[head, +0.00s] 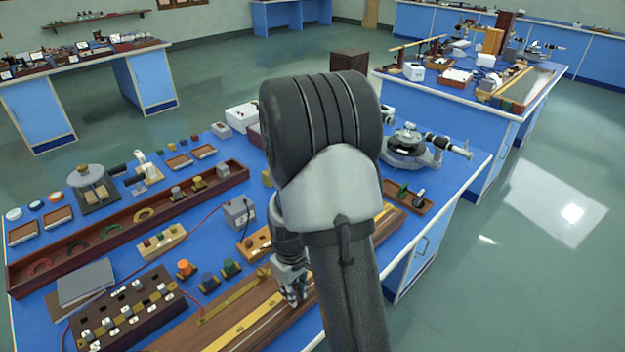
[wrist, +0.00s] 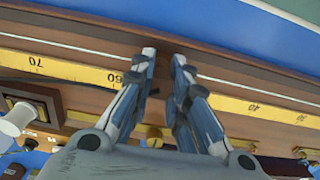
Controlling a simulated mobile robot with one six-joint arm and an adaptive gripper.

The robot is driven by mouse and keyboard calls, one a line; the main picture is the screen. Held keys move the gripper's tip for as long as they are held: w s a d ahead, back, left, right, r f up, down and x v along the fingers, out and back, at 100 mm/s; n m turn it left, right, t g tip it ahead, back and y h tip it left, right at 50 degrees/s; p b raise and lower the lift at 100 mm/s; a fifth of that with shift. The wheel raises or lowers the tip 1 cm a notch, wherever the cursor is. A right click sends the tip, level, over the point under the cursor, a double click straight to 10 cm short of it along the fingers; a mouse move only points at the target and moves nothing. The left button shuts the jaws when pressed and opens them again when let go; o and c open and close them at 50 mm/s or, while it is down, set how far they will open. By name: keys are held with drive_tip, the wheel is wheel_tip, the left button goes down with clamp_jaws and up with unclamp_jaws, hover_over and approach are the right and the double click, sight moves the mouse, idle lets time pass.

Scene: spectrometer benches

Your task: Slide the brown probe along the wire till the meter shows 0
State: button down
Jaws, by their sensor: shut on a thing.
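My gripper (head: 292,296) is low over the long wooden wire board (head: 205,330) at the front of the blue bench. In the wrist view its fingers (wrist: 163,55) straddle the board's yellow scale, between the marks 60 and 40. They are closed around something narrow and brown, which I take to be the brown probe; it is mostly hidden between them. A pale wire (wrist: 62,46) runs along the board beside the scale. A small grey box (head: 240,213) with leads stands behind the board and may be the meter; its reading is not visible.
A dark plug box (head: 125,312) stands left of the board, with small coloured-top pieces (head: 208,281) close behind it. A long brown tray (head: 130,222) lies further back. A spectrometer (head: 410,145) stands at the far right. My arm hides the bench middle.

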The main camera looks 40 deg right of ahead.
drive_tip(key=shift+s+a+f, duration=0.15)
drive_tip(key=shift+s+f, duration=0.05)
drive_tip(key=shift+s, duration=0.05)
drive_tip(key=c, duration=1.8)
unclamp_jaws()
drive_tip(key=shift+c, duration=0.2)
drive_tip(key=o, duration=0.4)
drive_tip(key=shift+w+r, duration=0.15)
drive_tip(key=shift+w, duration=0.05)
wheel_tip(320, 180, up, 12)
drive_tip(key=shift+r, duration=0.1)
drive_tip(key=s+a+r+t, duration=0.1)
drive_tip(key=s+a+r, duration=0.3)
drive_tip(key=a+r, duration=0.1)
drive_tip(key=s+a+r+t, duration=0.2)
drive_tip(key=s+a+r, duration=0.3)
drive_tip(key=s+a+r+t, duration=0.1)
drive_tip(key=s+a+r, duration=0.3)
drive_tip(key=a, duration=0.1)
drive_tip(key=shift+s+a+r+m+t, duration=0.2)
drive_tip(key=shift+s+r+m+t, duration=0.1)
drive_tip(key=shift+r, duration=0.1)
